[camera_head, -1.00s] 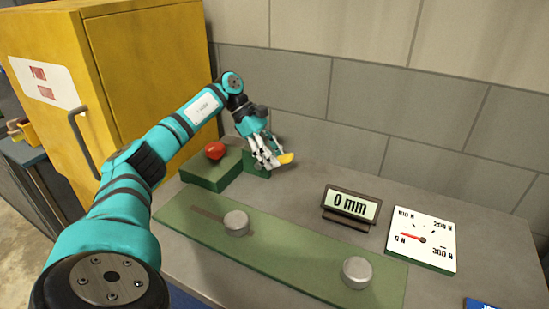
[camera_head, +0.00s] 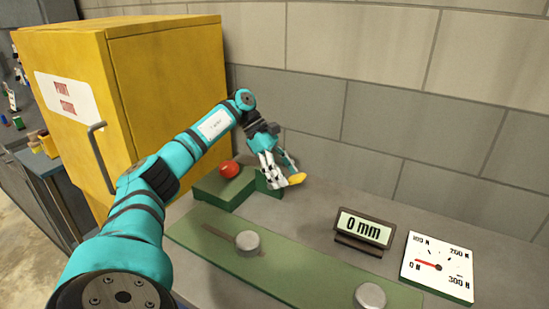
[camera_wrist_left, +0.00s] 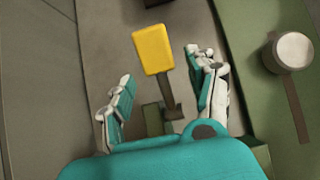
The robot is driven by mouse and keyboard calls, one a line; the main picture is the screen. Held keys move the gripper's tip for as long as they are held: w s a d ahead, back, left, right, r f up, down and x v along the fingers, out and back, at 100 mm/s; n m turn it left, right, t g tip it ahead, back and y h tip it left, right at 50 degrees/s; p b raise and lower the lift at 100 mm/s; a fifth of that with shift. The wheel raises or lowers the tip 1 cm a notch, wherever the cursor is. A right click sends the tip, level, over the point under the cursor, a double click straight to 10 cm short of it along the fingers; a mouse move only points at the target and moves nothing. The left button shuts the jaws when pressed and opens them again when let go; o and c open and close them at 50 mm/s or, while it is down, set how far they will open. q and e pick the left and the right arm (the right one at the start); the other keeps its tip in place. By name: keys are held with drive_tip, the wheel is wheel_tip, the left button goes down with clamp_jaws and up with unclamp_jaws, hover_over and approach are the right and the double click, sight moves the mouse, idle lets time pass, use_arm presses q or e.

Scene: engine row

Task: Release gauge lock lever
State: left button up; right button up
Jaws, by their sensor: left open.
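The yellow-ended lever (camera_head: 297,179) stands at the small green block (camera_head: 268,181) on the bench. In the left wrist view the yellow lever paddle (camera_wrist_left: 154,50) lies ahead of and between my open fingers, with a dark stem running back toward the palm. My left gripper (camera_head: 280,179) is open around the stem, and no firm contact shows. In the left wrist view, my left gripper (camera_wrist_left: 165,98) has one finger on each side, apart from the stem. The stem's base is partly hidden by my gripper. My right gripper is not in view.
A red knob (camera_head: 229,169) sits on a green block (camera_head: 222,188) to the left. A green plate (camera_head: 290,270) carries two metal knobs (camera_head: 247,243). A display (camera_head: 363,230) reads 0 mm, beside a dial (camera_head: 438,267). A yellow cabinet (camera_head: 165,90) and wall stand behind.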

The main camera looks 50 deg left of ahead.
use_arm(q)
drive_tip(key=v, duration=1.1)
drive_tip(key=shift+a, duration=0.2)
